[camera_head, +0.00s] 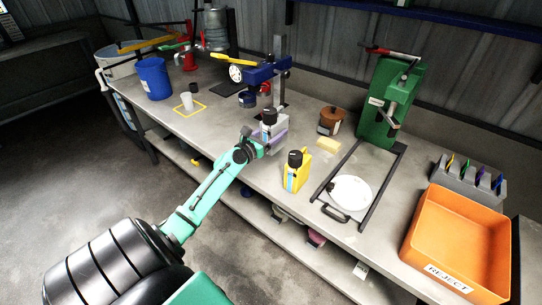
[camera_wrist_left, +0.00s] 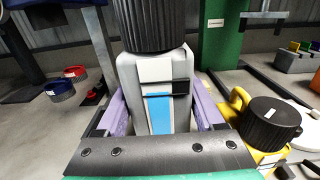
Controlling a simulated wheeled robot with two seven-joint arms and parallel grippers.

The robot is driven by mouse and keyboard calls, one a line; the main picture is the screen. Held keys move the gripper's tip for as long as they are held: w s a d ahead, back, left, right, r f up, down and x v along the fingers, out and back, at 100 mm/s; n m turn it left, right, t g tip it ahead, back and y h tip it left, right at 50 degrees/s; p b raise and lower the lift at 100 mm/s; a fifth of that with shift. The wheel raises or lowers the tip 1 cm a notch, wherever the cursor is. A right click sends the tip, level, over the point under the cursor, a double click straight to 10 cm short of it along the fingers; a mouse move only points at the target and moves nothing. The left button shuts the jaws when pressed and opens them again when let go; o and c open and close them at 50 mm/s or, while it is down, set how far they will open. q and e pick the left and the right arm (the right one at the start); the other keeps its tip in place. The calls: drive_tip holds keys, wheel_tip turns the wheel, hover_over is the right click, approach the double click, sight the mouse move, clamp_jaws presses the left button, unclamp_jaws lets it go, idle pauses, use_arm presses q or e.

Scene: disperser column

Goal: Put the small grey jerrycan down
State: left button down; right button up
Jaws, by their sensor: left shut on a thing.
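The small grey jerrycan (camera_head: 268,125) has a black cap and a white and blue label. In the left wrist view the jerrycan (camera_wrist_left: 155,85) stands upright between the purple fingers of my left gripper (camera_wrist_left: 160,118). In the head view my left gripper (camera_head: 270,142) is shut on it, over the workbench (camera_head: 230,130) near its front edge. I cannot tell whether the base of the jerrycan touches the bench; the gripper hides it. My right gripper is in neither view.
A yellow jerrycan (camera_head: 297,172) stands to the right. A blue disperser column (camera_head: 265,70) is behind. A white lid (camera_head: 350,192) on a frame, a green press (camera_head: 390,100) and an orange reject bin (camera_head: 460,240) are further right. A white cup (camera_head: 187,101) stands in a yellow square at left.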

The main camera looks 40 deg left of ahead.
use_arm(q)
drive_tip(key=f+b, duration=0.2)
drive_tip(key=f, duration=0.1)
drive_tip(key=f+b, duration=0.2)
drive_tip(key=f, duration=0.2)
drive_tip(key=f+b, duration=0.3)
drive_tip(key=f, duration=0.1)
drive_tip(key=shift+a, duration=0.25)
drive_tip(key=shift+a+r, duration=0.1)
drive_tip(key=shift+r, duration=0.05)
drive_tip(key=shift+f, duration=0.2)
unclamp_jaws()
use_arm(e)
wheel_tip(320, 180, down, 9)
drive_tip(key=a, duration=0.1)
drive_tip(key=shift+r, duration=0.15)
use_arm(q)
drive_tip(key=shift+s+r+p, duration=0.1)
drive_tip(key=shift+r+p, duration=0.05)
drive_tip(key=shift+p, duration=0.15)
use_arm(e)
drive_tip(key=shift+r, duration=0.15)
use_arm(q)
drive_tip(key=s+b, duration=0.1)
drive_tip(key=s, duration=1.1)
drive_tip(key=shift+d, duration=0.2)
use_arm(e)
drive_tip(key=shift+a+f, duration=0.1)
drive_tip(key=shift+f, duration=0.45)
